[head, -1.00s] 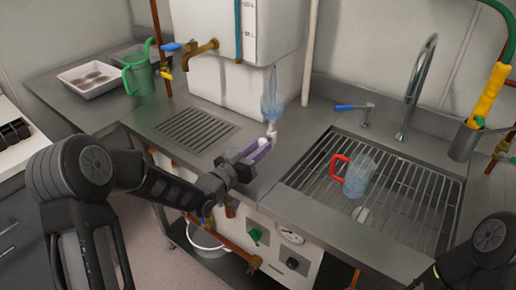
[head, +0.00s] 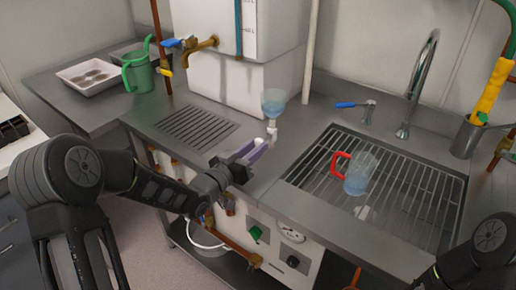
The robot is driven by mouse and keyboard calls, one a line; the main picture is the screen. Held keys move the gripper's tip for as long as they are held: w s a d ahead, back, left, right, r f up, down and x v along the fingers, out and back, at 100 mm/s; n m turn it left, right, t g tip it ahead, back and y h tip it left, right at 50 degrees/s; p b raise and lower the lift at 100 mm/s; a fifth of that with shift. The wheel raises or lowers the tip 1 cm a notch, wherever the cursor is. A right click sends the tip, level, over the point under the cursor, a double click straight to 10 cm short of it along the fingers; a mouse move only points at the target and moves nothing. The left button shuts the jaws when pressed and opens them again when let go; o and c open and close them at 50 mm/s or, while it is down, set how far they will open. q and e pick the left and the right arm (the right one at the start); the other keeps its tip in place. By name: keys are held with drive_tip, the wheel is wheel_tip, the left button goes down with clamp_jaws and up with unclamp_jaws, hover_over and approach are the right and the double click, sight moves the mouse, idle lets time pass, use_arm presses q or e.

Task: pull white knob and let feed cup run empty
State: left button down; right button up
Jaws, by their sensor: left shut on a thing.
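The feed cup (head: 273,103) is a clear, funnel-shaped cup with bluish water in its lower part. It stands upright on a white fitting (head: 272,130) at the counter's front, left of the sink. My left gripper (head: 257,147) has purple-grey fingers and reaches in from the left, just below and left of the cup. It is shut on the white knob, which is mostly hidden between the fingers. My right arm shows only at the lower right corner; its gripper is out of view.
A clear jug with a red handle (head: 340,160) stands on the sink's wire rack (head: 410,205). A white tank (head: 215,75) with a brass tap (head: 201,48) stands behind the cup. A green jug (head: 138,74) and a white tray (head: 87,73) are at the back left.

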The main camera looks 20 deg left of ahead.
use_arm(q)
drive_tip(key=shift+s+f, duration=0.1)
drive_tip(key=c, duration=1.1)
unclamp_jaws()
drive_tip(key=shift+s+a, duration=0.1)
drive_tip(key=shift+o, duration=0.2)
drive_tip(key=shift+b+v, duration=0.4)
drive_tip(key=shift+v, duration=3.5)
